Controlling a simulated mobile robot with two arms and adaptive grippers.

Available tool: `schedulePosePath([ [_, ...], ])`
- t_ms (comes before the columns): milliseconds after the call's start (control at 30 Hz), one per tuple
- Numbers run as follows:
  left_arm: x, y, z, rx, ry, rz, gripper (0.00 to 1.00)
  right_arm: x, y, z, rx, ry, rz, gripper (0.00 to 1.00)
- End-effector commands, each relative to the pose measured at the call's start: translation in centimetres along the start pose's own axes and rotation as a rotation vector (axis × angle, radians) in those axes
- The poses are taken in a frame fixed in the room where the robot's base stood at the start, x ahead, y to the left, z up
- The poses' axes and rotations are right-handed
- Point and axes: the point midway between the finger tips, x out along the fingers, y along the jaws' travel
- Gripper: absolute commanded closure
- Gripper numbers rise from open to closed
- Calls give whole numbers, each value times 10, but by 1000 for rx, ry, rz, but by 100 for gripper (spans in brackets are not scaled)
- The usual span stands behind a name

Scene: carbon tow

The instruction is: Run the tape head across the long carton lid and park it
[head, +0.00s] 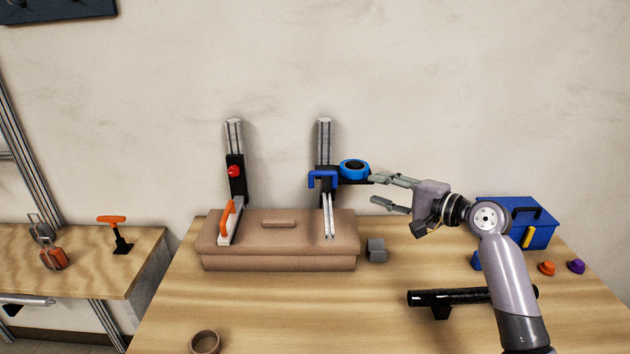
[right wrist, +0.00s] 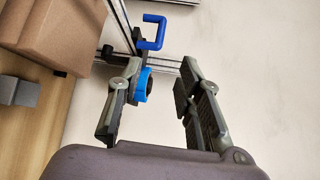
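The long brown carton (head: 300,262) lies on the table with its lid (head: 250,226) on top. Behind it, a fixture with a blue handle (head: 322,175) and a round blue roll (head: 354,169) sits at the right grey post; I take this for the tape head. My right gripper (head: 372,189) is open and empty, just right of the roll and slightly lower. In the right wrist view the blue handle (right wrist: 153,33) lies beyond the open fingers (right wrist: 158,68), and the roll (right wrist: 143,84) is partly behind the left finger. My left gripper is out of view.
A left post carries a black carriage with a red knob (head: 233,171); an orange handle (head: 226,215) leans at the carton's left end. A grey block (head: 376,250), black tube (head: 445,297) and blue toolbox (head: 528,225) stand right. A brown ring (head: 205,342) lies in front.

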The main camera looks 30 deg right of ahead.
Motion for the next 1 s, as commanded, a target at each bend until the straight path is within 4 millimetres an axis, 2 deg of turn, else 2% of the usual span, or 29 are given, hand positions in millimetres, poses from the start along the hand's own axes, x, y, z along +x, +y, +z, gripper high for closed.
schedulePosePath([
  [133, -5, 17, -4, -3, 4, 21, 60, 12, -4, 1, 10, -5, -6, 67],
  [267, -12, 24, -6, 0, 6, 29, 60, 36, -5, 1, 8, -5, -5, 67],
  [700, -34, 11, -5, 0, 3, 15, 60, 133, -4, 2, 8, -5, -3, 67],
  [800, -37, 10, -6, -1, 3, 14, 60, 149, -4, 2, 5, -4, -3, 67],
  [1000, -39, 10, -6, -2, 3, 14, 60, 169, -2, 1, 4, -3, -3, 67],
])
